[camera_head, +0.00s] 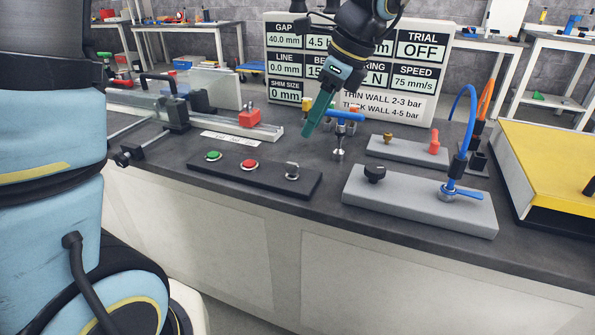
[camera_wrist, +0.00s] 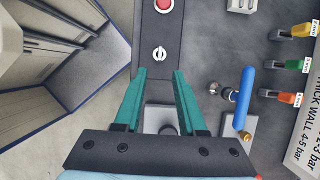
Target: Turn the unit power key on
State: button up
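The power key (camera_head: 292,170) is a small silver key switch at the right end of a black panel (camera_head: 255,177), beside a red and a green button. In the wrist view the key (camera_wrist: 160,53) shows as a light round switch with its bow roughly upright in the picture. My gripper (camera_head: 308,131) points down above the bench, higher than the key and behind it. In the wrist view my gripper (camera_wrist: 160,73) is open, its two teal fingers apart with nothing between them. The key lies just beyond the fingertips, midway between them. Nothing hides it.
A grey block (camera_head: 420,198) with a black knob and blue lever lies to the right. A sign board (camera_head: 410,75) stands behind. The red button (camera_head: 249,165) sits left of the key.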

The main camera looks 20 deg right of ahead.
aim_at(293, 163)
jog(key=x, duration=1)
jog(key=shift+f, duration=0.2)
grip_shut()
